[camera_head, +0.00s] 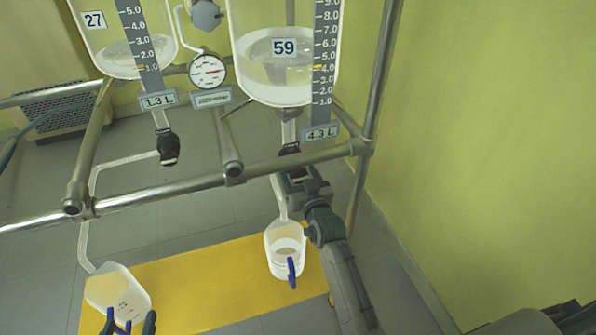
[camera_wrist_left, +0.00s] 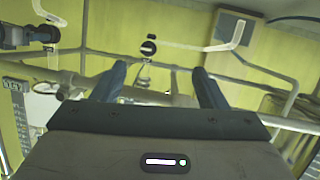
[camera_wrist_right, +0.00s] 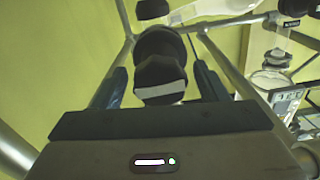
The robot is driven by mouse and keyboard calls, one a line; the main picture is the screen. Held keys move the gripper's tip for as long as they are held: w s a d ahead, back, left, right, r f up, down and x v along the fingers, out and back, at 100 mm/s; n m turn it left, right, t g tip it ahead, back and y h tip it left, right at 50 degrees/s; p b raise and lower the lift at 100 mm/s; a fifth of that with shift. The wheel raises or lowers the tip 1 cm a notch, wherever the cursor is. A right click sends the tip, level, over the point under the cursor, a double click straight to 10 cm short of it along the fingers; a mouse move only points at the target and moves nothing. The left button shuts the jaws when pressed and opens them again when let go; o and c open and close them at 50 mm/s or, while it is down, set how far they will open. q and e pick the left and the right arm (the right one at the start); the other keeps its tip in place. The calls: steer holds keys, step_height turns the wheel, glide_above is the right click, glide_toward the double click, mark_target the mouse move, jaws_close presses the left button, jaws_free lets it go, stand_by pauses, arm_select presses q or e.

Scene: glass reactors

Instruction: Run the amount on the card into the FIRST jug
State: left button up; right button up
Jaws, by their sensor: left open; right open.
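Two glass reactors hang on the rack: one marked 27 (camera_head: 120,60) with a 1.3 L tag (camera_head: 158,100), one marked 59 (camera_head: 262,75) with a 4.3 L tag (camera_head: 320,134). Both hold clear liquid. A jug (camera_head: 112,288) stands below the left outlet tube, another jug (camera_head: 284,262) with a blue handle and some liquid below the right one. My right gripper (camera_head: 296,178) is at the right valve; in its wrist view the open fingers stand either side of the black valve knob (camera_wrist_right: 160,62). My left gripper (camera_head: 128,322) is open, low by the left jug. No jug is marked FIRST legibly.
The left black valve (camera_head: 168,147) is free of my grippers. A pressure gauge (camera_head: 208,71) with a small unreadable plate (camera_head: 212,98) sits between the reactors. Metal rails (camera_head: 150,199) cross in front. A yellow mat (camera_head: 215,275) lies on the grey floor.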

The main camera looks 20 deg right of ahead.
arm_select(q)
steer(key=shift+w+r+t, duration=0.25)
steer(key=shift+r+t, duration=0.05)
steer(key=shift+r, duration=0.2)
arm_select(e)
steer(key=shift+w, duration=0.85)
steer(key=c, duration=1)
steer(key=shift+n, duration=1.8)
arm_select(q)
steer(key=shift+s+f+g, duration=0.3)
steer(key=shift+f, duration=0.2)
steer(key=shift+s+f+g, duration=0.3)
steer(key=shift+f, duration=0.2)
arm_select(e)
steer(key=shift+n, duration=1)
